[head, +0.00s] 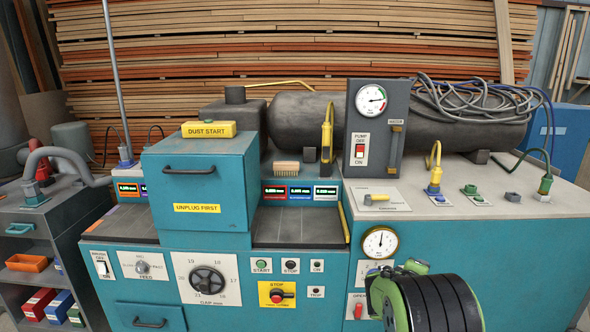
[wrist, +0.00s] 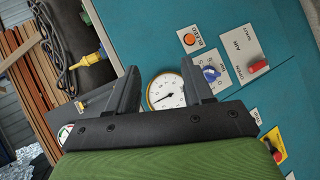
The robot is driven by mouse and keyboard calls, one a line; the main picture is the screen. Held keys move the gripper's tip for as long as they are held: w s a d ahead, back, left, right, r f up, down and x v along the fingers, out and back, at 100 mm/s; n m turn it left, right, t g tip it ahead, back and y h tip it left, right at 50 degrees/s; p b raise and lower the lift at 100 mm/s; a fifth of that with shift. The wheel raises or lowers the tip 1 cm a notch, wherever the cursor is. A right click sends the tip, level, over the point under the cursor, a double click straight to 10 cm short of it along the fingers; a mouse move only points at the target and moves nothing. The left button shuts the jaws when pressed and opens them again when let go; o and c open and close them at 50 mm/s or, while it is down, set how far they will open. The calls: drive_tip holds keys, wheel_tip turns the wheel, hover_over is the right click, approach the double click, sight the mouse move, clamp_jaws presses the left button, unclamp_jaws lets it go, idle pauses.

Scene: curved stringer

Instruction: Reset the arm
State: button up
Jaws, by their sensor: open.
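My gripper (wrist: 159,66) is open in the wrist view, with its two dark fingers apart and nothing between them that it holds. The round brass-rimmed gauge (wrist: 165,93) on the teal machine front shows through the gap between the fingers. In the head view my green and black arm (head: 430,300) is at the lower right, in front of the teal machine panel and just below the same gauge (head: 380,242). The fingers cannot be made out in the head view.
The teal machine (head: 480,235) fills the front. A grey pump box (head: 376,128) stands on top, with a yellow-handled plug (head: 435,180) and coiled cables (head: 470,100) to its right. A red-handled air valve (wrist: 258,66) is beside the gripper.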

drive_tip(key=s+a+r+m+g+y, duration=0.1)
drive_tip(key=s+a+r+m+y, duration=0.3)
drive_tip(key=s, duration=0.5)
drive_tip(key=s+a+r+m+g+y, duration=0.1)
drive_tip(key=s+a+r+m, duration=0.3)
drive_tip(key=s, duration=0.6)
drive_tip(key=s+a+m+g+y+p, duration=0.15)
drive_tip(key=s+a, duration=0.25)
drive_tip(key=s, duration=0.6)
drive_tip(key=s+a+g+y, duration=0.15)
drive_tip(key=s+a, duration=0.25)
drive_tip(key=s, duration=0.6)
wheel_tip(320, 180, up, 17)
drive_tip(key=p, duration=1.6)
